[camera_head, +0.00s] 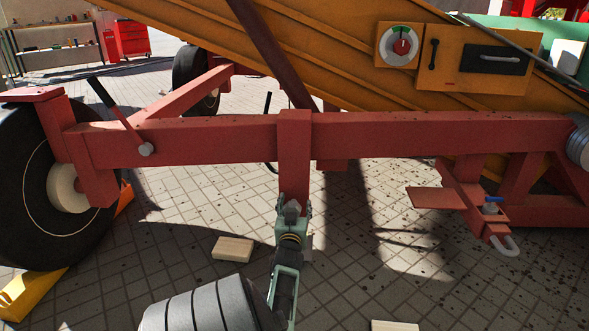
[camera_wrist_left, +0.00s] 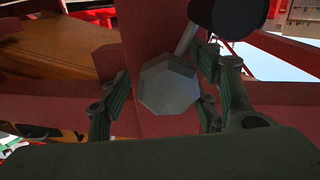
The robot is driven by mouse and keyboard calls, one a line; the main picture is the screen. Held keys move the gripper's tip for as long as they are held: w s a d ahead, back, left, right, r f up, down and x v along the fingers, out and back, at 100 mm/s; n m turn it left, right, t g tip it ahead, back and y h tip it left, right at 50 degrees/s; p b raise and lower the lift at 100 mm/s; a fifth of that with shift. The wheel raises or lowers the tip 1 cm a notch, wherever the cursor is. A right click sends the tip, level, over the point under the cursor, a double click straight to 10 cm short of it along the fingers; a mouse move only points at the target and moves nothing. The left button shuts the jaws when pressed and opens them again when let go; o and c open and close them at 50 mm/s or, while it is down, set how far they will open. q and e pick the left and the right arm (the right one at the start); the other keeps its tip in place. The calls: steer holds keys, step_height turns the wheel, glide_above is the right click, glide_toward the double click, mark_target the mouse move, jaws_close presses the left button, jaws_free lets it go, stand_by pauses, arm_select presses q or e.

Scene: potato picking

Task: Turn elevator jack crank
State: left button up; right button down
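My left gripper (camera_head: 292,206) is in front of the red post below the long red beam (camera_head: 210,140). Its two fingers are spread. In the left wrist view, a grey faceted hub (camera_wrist_left: 169,86) shows between the open fingers, with a gap to the left finger; I cannot tell its depth or any contact on the right. A short rod runs up from it to a black cylindrical grip (camera_wrist_left: 228,14). In the head view, a crank (camera_head: 124,122) with a black grip and grey hub stands at the beam's left; I cannot tell whether it is the same one. My right gripper is not visible.
A large black wheel (camera_head: 28,180) stands at the left, with a yellow chock (camera_head: 28,294) by it. Wood blocks (camera_head: 233,248) lie on the paved floor. The orange conveyor (camera_head: 340,75) rises behind the beam. A red step plate (camera_head: 432,197) juts out at the right.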

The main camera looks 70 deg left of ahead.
arm_select(q)
steer(key=shift+s+f, duration=0.15)
steer(key=shift+s+d, duration=0.25)
steer(key=shift+d, duration=0.1)
steer(key=v, duration=1.1)
